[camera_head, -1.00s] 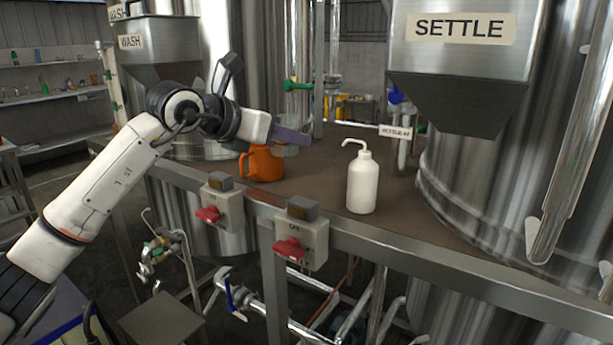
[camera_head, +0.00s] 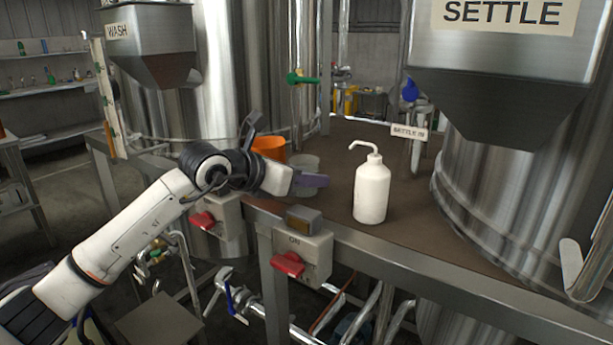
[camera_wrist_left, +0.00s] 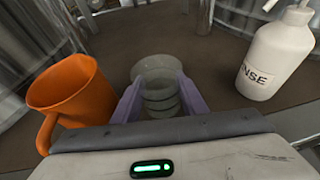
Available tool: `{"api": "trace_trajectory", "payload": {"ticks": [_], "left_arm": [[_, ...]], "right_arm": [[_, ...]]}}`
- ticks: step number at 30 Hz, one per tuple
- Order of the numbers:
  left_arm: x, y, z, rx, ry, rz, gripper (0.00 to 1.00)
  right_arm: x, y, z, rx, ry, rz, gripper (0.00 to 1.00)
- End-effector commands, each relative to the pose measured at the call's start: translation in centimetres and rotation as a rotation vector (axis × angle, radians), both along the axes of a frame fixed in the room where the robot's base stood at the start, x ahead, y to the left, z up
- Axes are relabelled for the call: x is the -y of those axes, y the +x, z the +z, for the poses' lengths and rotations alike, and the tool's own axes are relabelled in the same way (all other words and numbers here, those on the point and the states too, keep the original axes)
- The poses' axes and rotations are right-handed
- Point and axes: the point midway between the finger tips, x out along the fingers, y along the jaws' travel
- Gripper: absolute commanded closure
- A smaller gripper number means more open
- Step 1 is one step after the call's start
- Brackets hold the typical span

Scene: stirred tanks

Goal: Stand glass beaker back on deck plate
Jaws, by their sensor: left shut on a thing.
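The glass beaker (camera_wrist_left: 158,78) is clear and faint, and sits between the two purple fingers of my left gripper (camera_wrist_left: 160,100) in the left wrist view. My left gripper is shut on it. My right gripper is not in view.
An orange jug (camera_wrist_left: 75,90) stands left of the beaker; its handle faces the gripper's side. A white rinse bottle (camera_head: 371,190) stands to the right. Switch boxes (camera_head: 302,250) line the deck's front rail. Bare deck lies between beaker and bottle.

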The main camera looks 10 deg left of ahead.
Motion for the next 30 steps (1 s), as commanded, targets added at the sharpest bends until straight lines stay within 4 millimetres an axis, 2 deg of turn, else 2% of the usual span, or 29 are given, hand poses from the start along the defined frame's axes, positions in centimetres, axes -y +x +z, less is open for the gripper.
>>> {"api": "trace_trajectory", "payload": {"ticks": [10,11,13,14,24,30], "left_arm": [[0.0,0.0,-0.5,0.003,-0.001,0.0,0.86],[0.0,0.0,-0.3,0.003,-0.001,0.0,0.56],[0.0,0.0,-0.3,0.003,-0.001,0.0,0.44],[0.0,0.0,-0.3,0.003,-0.001,0.0,0.42],[0.0,0.0,0.2,0.003,-0.001,0.0,0.42],[-1.4,-2.4,1.0,0.006,0.003,0.0,0.42]], "right_arm": [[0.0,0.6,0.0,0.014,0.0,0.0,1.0],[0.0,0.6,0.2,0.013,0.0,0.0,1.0],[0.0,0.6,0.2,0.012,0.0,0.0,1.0],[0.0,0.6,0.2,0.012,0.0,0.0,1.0],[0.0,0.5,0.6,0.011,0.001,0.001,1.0],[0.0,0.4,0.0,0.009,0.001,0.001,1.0]]}}
